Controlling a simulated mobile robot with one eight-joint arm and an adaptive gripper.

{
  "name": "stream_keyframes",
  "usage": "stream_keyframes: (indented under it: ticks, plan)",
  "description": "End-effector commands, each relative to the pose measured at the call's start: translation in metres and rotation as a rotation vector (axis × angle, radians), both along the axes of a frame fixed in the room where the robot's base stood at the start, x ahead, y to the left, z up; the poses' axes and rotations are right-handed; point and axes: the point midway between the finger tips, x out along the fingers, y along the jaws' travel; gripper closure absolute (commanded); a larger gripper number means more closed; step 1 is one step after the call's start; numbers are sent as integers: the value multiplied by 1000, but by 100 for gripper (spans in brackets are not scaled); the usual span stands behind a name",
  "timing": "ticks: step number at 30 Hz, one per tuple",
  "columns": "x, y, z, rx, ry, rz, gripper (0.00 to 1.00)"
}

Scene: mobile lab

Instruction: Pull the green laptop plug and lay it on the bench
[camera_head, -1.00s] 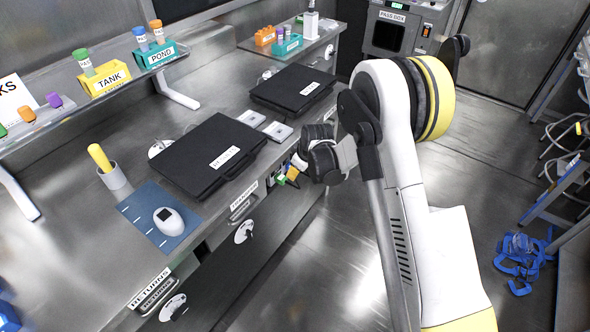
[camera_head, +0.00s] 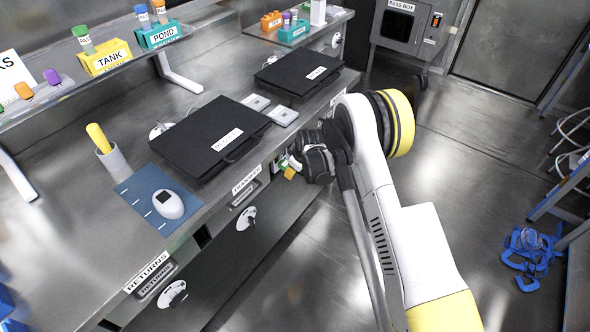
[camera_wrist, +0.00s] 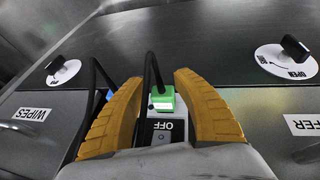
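The green plug (camera_wrist: 162,98) stands in a socket strip beside a switch marked OFF (camera_wrist: 163,132) in the wrist view, with a black cable rising from it. My gripper (camera_wrist: 158,82) is open, with one yellow finger on each side of the plug and visible gaps between. A blue plug (camera_wrist: 108,95) is partly hidden behind the left finger. In the head view the green plug (camera_head: 283,164) is a small patch at the bench's front edge, beside my dark gripper (camera_head: 291,172). Two closed black laptops (camera_head: 210,135) (camera_head: 298,72) lie on the bench (camera_head: 85,215).
A blue mat (camera_head: 140,190) with a white device (camera_head: 168,204) and a cup (camera_head: 115,160) stand on the near bench. Round dials (camera_wrist: 287,58) (camera_wrist: 64,71) sit on the front panel on both sides. The floor to the right is mostly open; blue straps (camera_head: 530,255) lie there.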

Motion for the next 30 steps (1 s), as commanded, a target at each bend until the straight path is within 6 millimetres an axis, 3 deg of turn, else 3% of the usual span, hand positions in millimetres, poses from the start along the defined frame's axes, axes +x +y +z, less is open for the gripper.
stream_keyframes:
  ticks: [6, 7, 10, 30]
  plan:
    - [0, 0, 0, 0, 0, 0, 66]
    - [0, 0, 0, 0, 0, 0, 70]
    - [0, 0, 0, 0, 0, 0, 100]
    - [-3, -5, 0, -1, 1, -1, 100]
